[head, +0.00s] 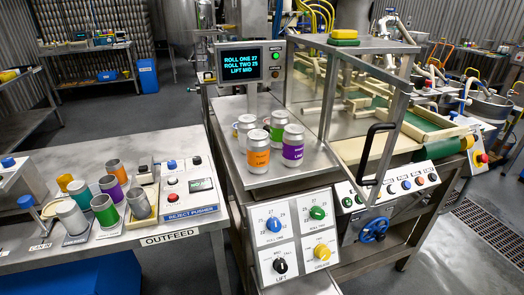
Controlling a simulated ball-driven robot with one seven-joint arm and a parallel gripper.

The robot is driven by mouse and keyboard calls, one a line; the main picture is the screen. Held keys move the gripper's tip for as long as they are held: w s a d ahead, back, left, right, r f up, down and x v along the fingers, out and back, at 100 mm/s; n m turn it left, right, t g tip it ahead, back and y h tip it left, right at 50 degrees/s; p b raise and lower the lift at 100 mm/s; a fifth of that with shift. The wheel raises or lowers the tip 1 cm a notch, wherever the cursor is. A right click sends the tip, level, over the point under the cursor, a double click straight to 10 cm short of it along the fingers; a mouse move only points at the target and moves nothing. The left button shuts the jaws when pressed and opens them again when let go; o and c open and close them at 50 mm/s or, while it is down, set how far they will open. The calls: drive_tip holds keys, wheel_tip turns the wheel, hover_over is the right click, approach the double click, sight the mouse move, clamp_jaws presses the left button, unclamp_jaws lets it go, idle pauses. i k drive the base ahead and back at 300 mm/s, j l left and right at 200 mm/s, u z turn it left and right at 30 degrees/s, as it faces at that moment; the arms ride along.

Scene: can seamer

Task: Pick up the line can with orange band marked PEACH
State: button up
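A silver can with an orange band (258,159) stands upright at the front of a small group on the steel bench (314,174) beside the seamer. Lettering on its band is too small to read fully. A can with a purple band (293,153) stands to its right. A can with a green band (278,133) stands behind, between them. Another silver can (245,123) stands behind the orange-banded one, partly hidden; its band colour is mostly covered. My gripper is not in view.
A control panel with knobs (297,239) fronts the bench. A screen (240,65) stands behind the cans. A framed guard with a black handle (372,150) rises at the right. The OUTFEED table (130,150) on the left holds several cans and a reject pusher (190,190).

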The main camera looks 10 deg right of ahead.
sight(258, 142)
drive_tip(key=i+j+u, duration=0.1)
drive_tip(key=i+u, duration=0.2)
drive_tip(key=i, duration=0.2)
drive_tip(key=i+u, duration=0.25)
drive_tip(key=i, duration=0.25)
